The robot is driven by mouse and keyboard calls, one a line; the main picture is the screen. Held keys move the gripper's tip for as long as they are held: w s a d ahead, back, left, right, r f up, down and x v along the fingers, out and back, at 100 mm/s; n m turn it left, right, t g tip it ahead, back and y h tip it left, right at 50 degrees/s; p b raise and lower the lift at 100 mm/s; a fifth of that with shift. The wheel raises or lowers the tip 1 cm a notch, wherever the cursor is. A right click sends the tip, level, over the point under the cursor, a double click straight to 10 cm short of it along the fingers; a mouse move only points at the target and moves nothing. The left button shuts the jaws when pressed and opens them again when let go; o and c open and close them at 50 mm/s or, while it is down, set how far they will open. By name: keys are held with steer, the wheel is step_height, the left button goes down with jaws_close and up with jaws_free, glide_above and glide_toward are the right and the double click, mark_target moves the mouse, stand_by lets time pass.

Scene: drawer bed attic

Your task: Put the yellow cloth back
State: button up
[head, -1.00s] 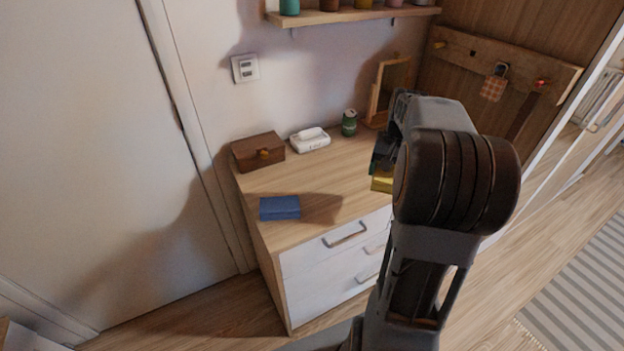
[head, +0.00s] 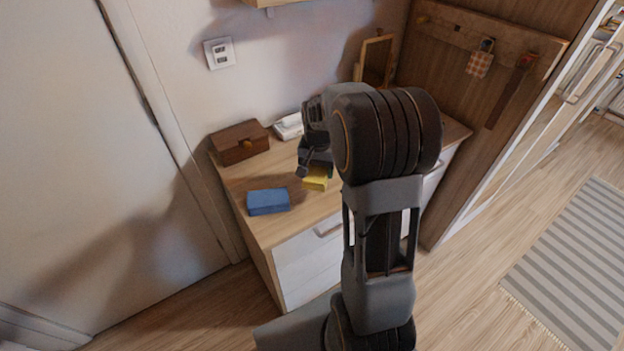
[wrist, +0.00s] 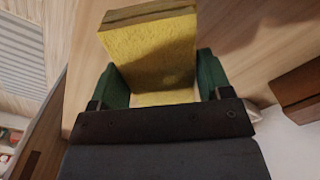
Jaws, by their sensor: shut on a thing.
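The yellow cloth (head: 316,178) is a thick folded block just right of the blue folded cloth (head: 268,201), over the dresser top. My gripper (head: 313,170) is shut on the yellow cloth. In the wrist view the yellow cloth (wrist: 150,52) sits between the green fingers of my gripper (wrist: 158,85). Its brownish end faces away from the palm. My arm hides part of the dresser top to the right. I cannot tell exactly how high the cloth is above the wood.
A brown wooden box (head: 239,143) and a white tissue pack (head: 288,126) stand at the back of the dresser (head: 240,181). A framed mirror (head: 375,62) leans at the back right. Bare wood shows around the blue cloth.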

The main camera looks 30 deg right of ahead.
steer(key=shift+w+a+f, duration=0.15)
steer(key=shift+a+f, duration=0.1)
steer(key=shift+f, duration=0.15)
steer(key=shift+w+a+f, duration=0.1)
steer(key=shift+a+f, duration=0.1)
steer(key=shift+f, duration=0.8)
steer(key=shift+w+a+f, duration=0.1)
steer(key=shift+a+f, duration=0.05)
steer(key=shift+f, duration=0.8)
steer(key=o, duration=0.8)
steer(key=shift+r, duration=0.1)
